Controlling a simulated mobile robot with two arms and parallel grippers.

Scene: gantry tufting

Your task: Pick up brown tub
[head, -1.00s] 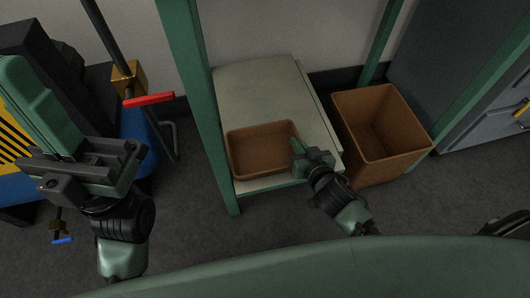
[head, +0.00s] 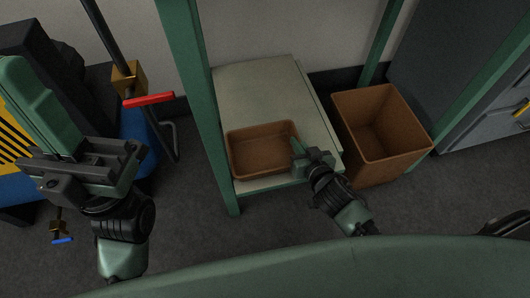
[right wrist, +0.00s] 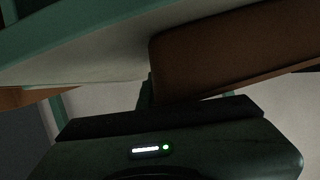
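The brown tub (head: 264,150) is a shallow open rectangular box, standing empty on the pale shelf (head: 262,88) at its front. My right gripper (head: 298,149) is at the tub's right rim in the head view, its fingers close together and seemingly shut on that rim. In the right wrist view the tub (right wrist: 235,50) fills the upper right, and one finger (right wrist: 149,92) shows against its edge; the other finger is hidden. My left gripper (head: 40,105) is at the left, away from the tub, its fingers together and empty.
A taller brown bin (head: 381,135) stands right of the shelf. Green posts (head: 200,95) frame the shelf. A red handle (head: 148,99) and a blue machine part (head: 137,135) are at the left. A grey cabinet (head: 487,125) is at the right.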

